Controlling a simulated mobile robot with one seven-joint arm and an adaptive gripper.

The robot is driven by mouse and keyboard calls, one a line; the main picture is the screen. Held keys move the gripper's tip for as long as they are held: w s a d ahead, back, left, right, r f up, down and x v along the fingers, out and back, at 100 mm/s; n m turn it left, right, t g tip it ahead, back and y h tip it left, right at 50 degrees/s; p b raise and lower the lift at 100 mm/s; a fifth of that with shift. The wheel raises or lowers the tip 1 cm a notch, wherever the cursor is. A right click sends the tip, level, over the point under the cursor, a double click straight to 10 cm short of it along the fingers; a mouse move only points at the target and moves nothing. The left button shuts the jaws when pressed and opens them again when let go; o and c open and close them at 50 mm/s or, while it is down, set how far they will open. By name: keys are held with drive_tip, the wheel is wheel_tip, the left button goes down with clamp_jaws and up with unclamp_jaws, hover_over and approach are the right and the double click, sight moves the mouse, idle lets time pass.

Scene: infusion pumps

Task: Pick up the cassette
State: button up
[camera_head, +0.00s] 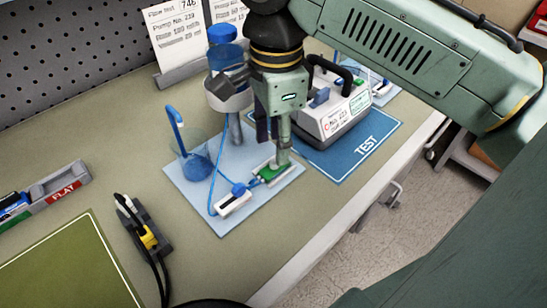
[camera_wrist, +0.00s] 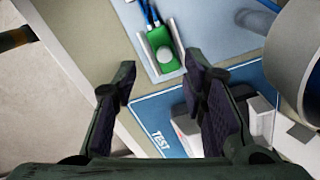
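The green cassette (camera_head: 268,174) lies in a grey holder on the pale blue mat (camera_head: 240,222), partly hidden by a finger in the head view. In the wrist view the cassette (camera_wrist: 162,44) has a round pale disc on it, and blue tubes run from its far end. My gripper (camera_head: 274,146) points down over the right side of the mat. In the wrist view my gripper (camera_wrist: 163,82) is open, with nothing between its fingers. The cassette shows just beyond the gap between the fingertips. I cannot tell how high the fingertips are above it.
A pump (camera_head: 334,112) stands on the blue TEST mat (camera_head: 349,150) at the right, close to my gripper. A white clamp-like part (camera_head: 234,203) lies in front. The table's front edge is near.

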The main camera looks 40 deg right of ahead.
sight(274, 161)
drive_tip(key=f, duration=0.3)
drive_tip(key=f+p, duration=0.1)
drive_tip(key=f, duration=0.1)
drive_tip(key=shift+w, duration=0.3)
drive_tip(key=shift+r, duration=0.1)
drive_tip(key=shift+c, duration=0.5)
clamp_jaws()
